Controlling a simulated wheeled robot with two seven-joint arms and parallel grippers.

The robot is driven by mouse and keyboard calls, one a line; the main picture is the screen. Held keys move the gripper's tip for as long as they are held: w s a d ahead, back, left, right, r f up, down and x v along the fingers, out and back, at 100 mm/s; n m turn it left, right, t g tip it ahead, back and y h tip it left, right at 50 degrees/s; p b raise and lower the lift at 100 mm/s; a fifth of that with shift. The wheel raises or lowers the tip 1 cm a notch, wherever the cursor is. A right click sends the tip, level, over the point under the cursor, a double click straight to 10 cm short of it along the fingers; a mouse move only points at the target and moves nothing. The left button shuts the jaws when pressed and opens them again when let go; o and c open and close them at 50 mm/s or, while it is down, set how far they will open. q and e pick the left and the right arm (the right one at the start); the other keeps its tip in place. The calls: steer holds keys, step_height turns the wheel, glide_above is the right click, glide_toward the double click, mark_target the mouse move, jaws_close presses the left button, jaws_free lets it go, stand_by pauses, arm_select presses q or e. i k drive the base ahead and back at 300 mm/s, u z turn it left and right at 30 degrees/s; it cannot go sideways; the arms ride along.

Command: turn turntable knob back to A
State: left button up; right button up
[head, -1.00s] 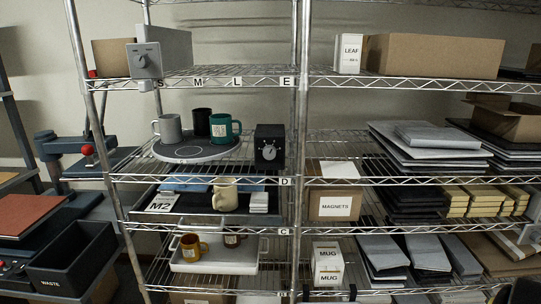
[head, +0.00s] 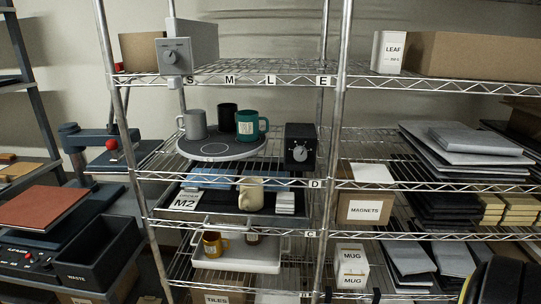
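The grey turntable (head: 191,153) is a round disc on shelf D in the head view, carrying a grey mug (head: 194,125), a black mug (head: 227,117) and a teal mug (head: 250,125). Letters on either dial are too small to read. I cannot make out either gripper. A dark shape with a yellow stripe (head: 468,290) at the lower right corner may be part of my arm.
Wire shelving fills the view; an upright post (head: 338,110) stands right of the black box. A waste bin (head: 95,255) is at lower left.

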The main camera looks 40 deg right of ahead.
mark_target(300, 153)
steer(key=z, duration=0.25)
steer(key=i, duration=0.9)
steer(key=z, duration=0.85)
